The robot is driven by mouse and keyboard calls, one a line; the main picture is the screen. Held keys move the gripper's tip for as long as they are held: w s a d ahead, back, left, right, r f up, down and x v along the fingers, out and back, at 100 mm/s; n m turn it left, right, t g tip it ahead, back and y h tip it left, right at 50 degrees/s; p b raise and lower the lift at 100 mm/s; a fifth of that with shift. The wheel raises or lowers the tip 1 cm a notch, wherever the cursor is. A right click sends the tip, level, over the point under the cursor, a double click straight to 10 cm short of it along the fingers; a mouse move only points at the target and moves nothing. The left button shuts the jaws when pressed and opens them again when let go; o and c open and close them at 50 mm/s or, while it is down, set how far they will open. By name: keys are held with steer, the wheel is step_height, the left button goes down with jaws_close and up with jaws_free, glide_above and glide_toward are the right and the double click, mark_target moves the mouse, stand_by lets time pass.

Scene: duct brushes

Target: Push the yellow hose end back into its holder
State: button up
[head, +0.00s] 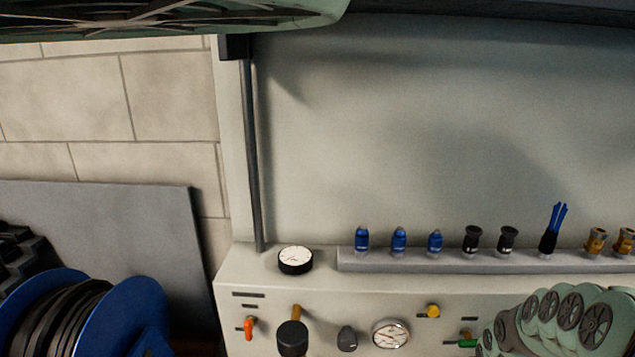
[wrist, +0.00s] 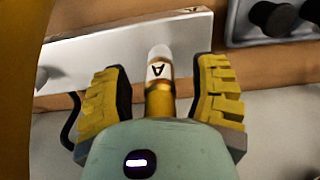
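In the wrist view my gripper (wrist: 160,92) has two yellow ridged finger pads, spread apart. Between them shows a yellow cylindrical piece (wrist: 159,103) with a white band marked "A" and a pale tip; it looks like the yellow hose end. A gap shows on each side of it, so the fingers do not grip it. Its lower part is hidden behind my gripper's pale green body. A white plate (wrist: 85,68) lies beyond the tip; I cannot tell whether it is the holder. My gripper is not clearly seen in the head view.
In the head view a panel with a gauge (head: 390,334) and knobs stands below a ledge (head: 365,260) carrying blue, black and brass fittings. A blue reel (head: 140,308) stands at lower left.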

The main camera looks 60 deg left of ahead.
steer(key=shift+s, duration=0.1)
jaws_close()
steer(key=shift+r, duration=0.1)
stand_by(0.4)
steer(key=shift+r+p, duration=2.55)
steer(key=shift+r, duration=0.35)
steer(key=shift+f, duration=0.1)
